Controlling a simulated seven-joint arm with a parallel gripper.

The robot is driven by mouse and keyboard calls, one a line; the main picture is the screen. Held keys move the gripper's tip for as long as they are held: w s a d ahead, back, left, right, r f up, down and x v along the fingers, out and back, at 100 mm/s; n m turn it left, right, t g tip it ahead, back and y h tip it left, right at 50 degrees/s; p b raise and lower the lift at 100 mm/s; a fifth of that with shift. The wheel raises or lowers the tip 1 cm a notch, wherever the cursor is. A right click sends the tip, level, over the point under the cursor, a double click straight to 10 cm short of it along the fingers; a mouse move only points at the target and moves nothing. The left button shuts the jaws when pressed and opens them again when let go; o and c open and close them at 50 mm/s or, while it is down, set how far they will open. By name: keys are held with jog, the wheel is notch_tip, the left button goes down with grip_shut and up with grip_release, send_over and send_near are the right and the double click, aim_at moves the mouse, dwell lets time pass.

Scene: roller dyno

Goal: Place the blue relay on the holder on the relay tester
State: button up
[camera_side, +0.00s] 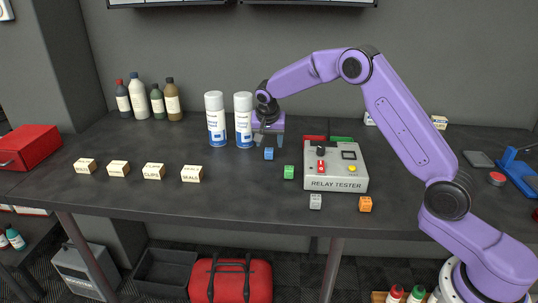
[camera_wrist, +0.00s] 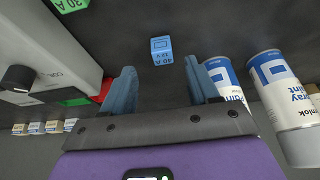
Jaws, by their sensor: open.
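The blue relay (camera_side: 269,154) is a small cube on the dark table, left of the relay tester. It also shows in the wrist view (camera_wrist: 161,49), with printing on its faces. My gripper (camera_side: 268,137) is open and empty above and behind the blue relay. In the wrist view its blue fingers (camera_wrist: 160,78) stand apart, with the relay beyond the gap between them. The relay tester (camera_side: 337,185) is a grey box with a black knob, a small display, a yellow button and a red part on top. I cannot clearly make out its holder.
A green relay (camera_side: 289,172), a grey relay (camera_side: 315,202) and an orange relay (camera_side: 365,204) lie around the tester. Two spray cans (camera_side: 215,118) (camera_side: 243,119) stand close left of my gripper. Several labelled blocks (camera_side: 154,171) lie left. Table front middle is clear.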

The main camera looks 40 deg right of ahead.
aim_at(269, 150)
jog(key=shift+x, duration=2.65)
jog(key=shift+w, duration=0.15)
grip_shut()
